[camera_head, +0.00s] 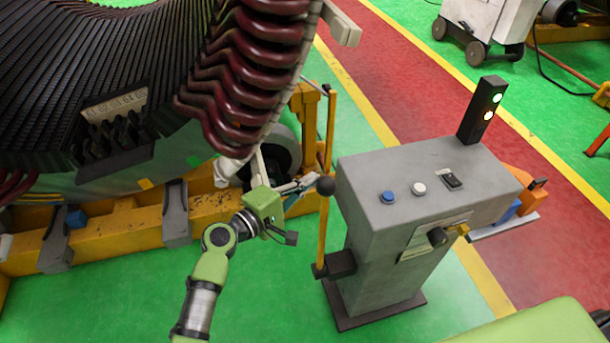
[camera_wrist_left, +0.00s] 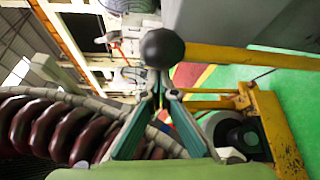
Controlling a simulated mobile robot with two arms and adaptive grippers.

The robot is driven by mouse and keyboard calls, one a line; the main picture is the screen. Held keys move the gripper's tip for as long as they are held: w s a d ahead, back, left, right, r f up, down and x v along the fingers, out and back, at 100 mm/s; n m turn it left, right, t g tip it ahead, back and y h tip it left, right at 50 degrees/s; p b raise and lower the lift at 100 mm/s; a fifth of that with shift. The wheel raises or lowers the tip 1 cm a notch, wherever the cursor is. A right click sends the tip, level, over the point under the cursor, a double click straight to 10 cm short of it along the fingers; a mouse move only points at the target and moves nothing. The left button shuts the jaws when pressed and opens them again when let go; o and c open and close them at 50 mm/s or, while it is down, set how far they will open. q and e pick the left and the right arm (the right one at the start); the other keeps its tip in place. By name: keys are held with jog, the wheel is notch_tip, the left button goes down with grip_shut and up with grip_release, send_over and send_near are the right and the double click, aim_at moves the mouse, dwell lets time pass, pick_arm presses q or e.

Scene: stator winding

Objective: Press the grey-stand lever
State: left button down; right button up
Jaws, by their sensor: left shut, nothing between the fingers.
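The grey stand (camera_head: 385,245) is upright on the floor at centre right in the head view. Its lever is a yellow rod (camera_head: 323,235) with a black ball knob (camera_head: 325,186), rising along the stand's left side from a dark bracket. My left gripper (camera_head: 312,182) is shut and empty, with its fingertips at the left of the knob. In the left wrist view the knob (camera_wrist_left: 162,48) lies just beyond the closed fingertips (camera_wrist_left: 158,76), and the rod (camera_wrist_left: 240,57) runs to the right. I cannot tell whether the tips touch the knob. My right gripper is out of view.
The stator (camera_head: 90,70) with dark red coils (camera_head: 255,75) fills the upper left, on a yellow frame (camera_head: 140,230). The stand's top has blue and white buttons and a signal light (camera_head: 483,110). Green floor (camera_head: 110,300) is clear at the lower left.

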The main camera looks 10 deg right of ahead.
pick_arm(q)
jog(key=s+f+m+b, duration=0.1)
jog(key=s+f+b, duration=0.1)
jog(key=s, duration=1.5)
jog(key=shift+s+d+f+h+b, duration=0.3)
jog(key=shift+s+h+b, duration=0.1)
jog(key=shift+b, duration=0.15)
jog(key=shift+w+r, duration=0.1)
jog(key=shift+w, duration=0.05)
